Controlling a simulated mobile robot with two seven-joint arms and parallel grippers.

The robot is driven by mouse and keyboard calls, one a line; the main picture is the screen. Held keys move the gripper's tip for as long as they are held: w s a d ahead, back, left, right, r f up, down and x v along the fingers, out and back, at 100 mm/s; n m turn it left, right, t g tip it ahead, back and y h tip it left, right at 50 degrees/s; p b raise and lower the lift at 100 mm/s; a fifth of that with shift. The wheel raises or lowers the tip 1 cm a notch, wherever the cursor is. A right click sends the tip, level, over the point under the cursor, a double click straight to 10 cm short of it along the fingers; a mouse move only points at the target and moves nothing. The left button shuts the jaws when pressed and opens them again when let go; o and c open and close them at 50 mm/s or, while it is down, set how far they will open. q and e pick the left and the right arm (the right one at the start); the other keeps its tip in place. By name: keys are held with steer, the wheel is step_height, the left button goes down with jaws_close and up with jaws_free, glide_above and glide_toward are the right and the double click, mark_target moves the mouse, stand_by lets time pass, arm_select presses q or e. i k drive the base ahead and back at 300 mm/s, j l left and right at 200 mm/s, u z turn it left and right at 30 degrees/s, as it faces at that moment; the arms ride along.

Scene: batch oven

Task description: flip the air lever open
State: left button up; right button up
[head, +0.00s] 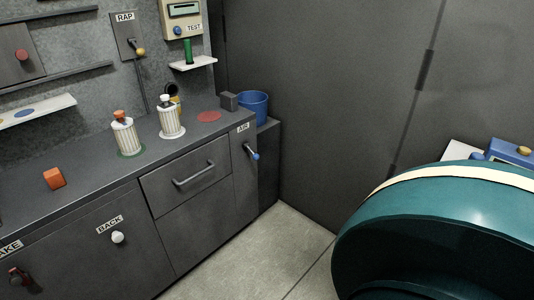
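The air lever (251,151) is on the front of the narrow panel at the right end of the grey counter, below the AIR label (242,128). It has a short metal arm with a blue tip, and the tip points down and to the right. Nothing touches it. Neither of my grippers shows in the head view.
A large teal rounded body (440,235) with a cream band fills the lower right. The counter holds two ribbed canisters (126,137), an orange block (54,178) and a blue bucket (253,104). A drawer handle (194,174) sticks out left of the lever. Floor (270,250) before the lever is clear.

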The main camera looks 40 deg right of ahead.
mark_target(256, 157)
steer(key=z, duration=1.35)
steer(key=i+j+z, duration=0.35)
steer(key=i+j, duration=0.45)
steer(key=i, duration=0.55)
steer(key=i+j, duration=0.15)
steer(key=i, duration=0.4)
